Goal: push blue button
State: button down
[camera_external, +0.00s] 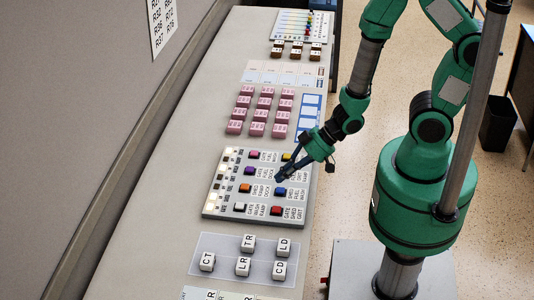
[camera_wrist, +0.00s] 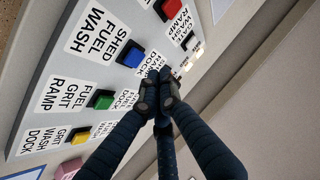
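The blue button (camera_external: 281,191) is on the right column of a light grey button panel (camera_external: 212,208), between a mostly hidden button above it and the red button (camera_external: 277,210) below. My gripper (camera_external: 280,178) points down-left over the panel, with its tips just above the blue button in the external view. In the wrist view the blue button (camera_wrist: 131,54) shows in full, next to a label reading SHED FUEL WASH. My dark fingers (camera_wrist: 155,88) are together at their tips, with nothing between them, just below and right of the button. I cannot tell whether they touch the panel.
The green button (camera_wrist: 102,99) and yellow button (camera_wrist: 79,135) are in the same row in the wrist view. Orange (camera_external: 245,187), purple (camera_external: 249,170) and white (camera_external: 239,206) buttons are to the left. Pink blocks (camera_external: 261,116) and lettered cubes (camera_external: 243,265) stand elsewhere on the long desk.

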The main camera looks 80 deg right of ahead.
aim_at(283, 190)
jog(key=shift+r+p, duration=1.4)
jog(key=shift+r, duration=0.4)
jog(key=w+d+r+h, duration=0.15)
jog(key=d+r, duration=0.25)
jog(key=r, duration=0.6)
jog(key=w+d+r+h, duration=0.1)
jog(key=d+r+h, duration=0.15)
jog(key=r, duration=0.75)
jog(key=s+a+r+g, duration=0.2)
jog(key=s+r+g, duration=0.1)
jog(key=s+r, duration=1.3)
jog(key=shift+s+r+n+y, duration=0.3)
jog(key=shift+s+r+y, duration=0.1)
jog(key=shift+r, duration=0.35)
jog(key=shift+a, duration=0.1)
